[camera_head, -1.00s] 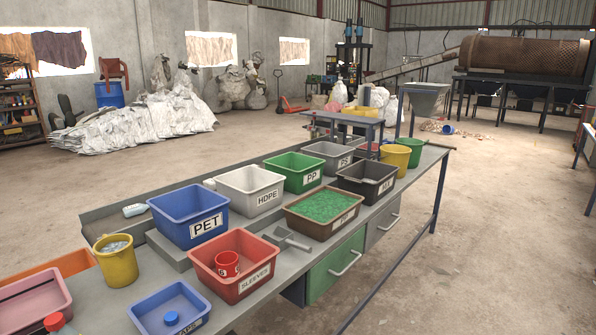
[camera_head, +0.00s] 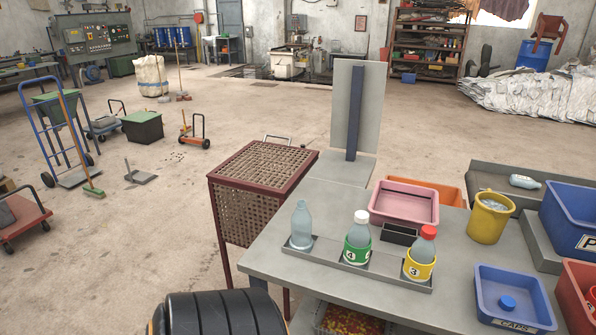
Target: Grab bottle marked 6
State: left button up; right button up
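Three clear bottles stand upright in a shallow grey tray (camera_head: 330,262) on the near table. The left bottle (camera_head: 301,226) has no cap and no label that I can see. The middle bottle (camera_head: 361,232) has a white cap and a green numbered label. The right bottle (camera_head: 426,247) has a red cap and a yellow numbered label. I cannot read a 6 on any of them; the digits are small. Another bottle (camera_head: 525,182) lies on its side in the grey trough at the right. Neither gripper shows.
Beside the tray are a pink bin (camera_head: 404,206), a yellow bucket (camera_head: 489,222) and a blue caps bin (camera_head: 515,310). A rusty mesh cage (camera_head: 262,180) stands left of the table. A black ribbed thing (camera_head: 222,314) rises at the bottom edge.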

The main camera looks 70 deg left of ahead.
aim_at(300, 240)
jog(key=u, duration=0.45)
jog(key=k+u, duration=0.1)
jog(key=u, duration=0.85)
jog(key=k+u, duration=0.1)
jog(key=u, duration=0.4)
